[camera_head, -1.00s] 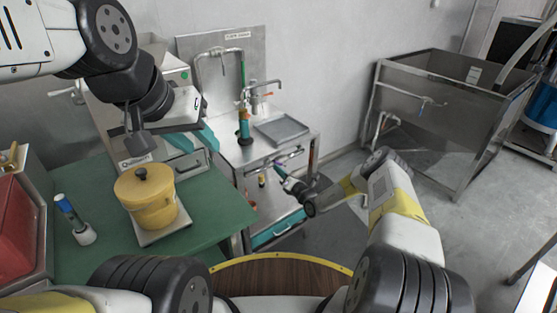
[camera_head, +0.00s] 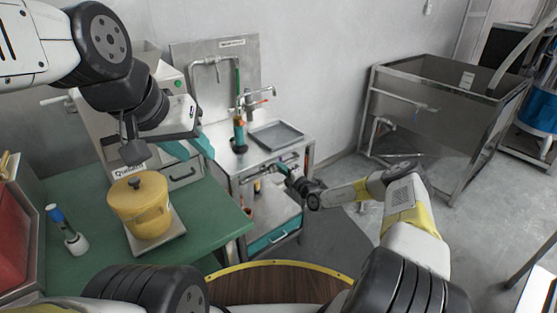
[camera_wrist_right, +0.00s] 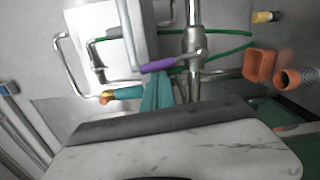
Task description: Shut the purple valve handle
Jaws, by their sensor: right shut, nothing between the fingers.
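The purple valve handle (camera_wrist_right: 157,66) shows in the right wrist view as a short purple lever on a metal pipe. My right gripper (camera_wrist_right: 160,76) is shut and empty; its teal fingertips are just below the purple handle in that view, and I cannot tell whether they touch it. In the head view my right gripper (camera_head: 282,167) reaches to the front pipe of the steel sink table (camera_head: 222,152), and the purple handle is not clear there. My left gripper (camera_head: 192,147) hangs over the green table; its finger gap is unclear.
A green hose (camera_wrist_right: 228,34), an orange cup-like part (camera_wrist_right: 260,66) and an orange-and-teal tool (camera_wrist_right: 122,94) are around the pipe. A yellow pot (camera_head: 140,207) stands on the green table (camera_head: 216,213). A large steel basin (camera_head: 440,100) is at right, with clear floor before it.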

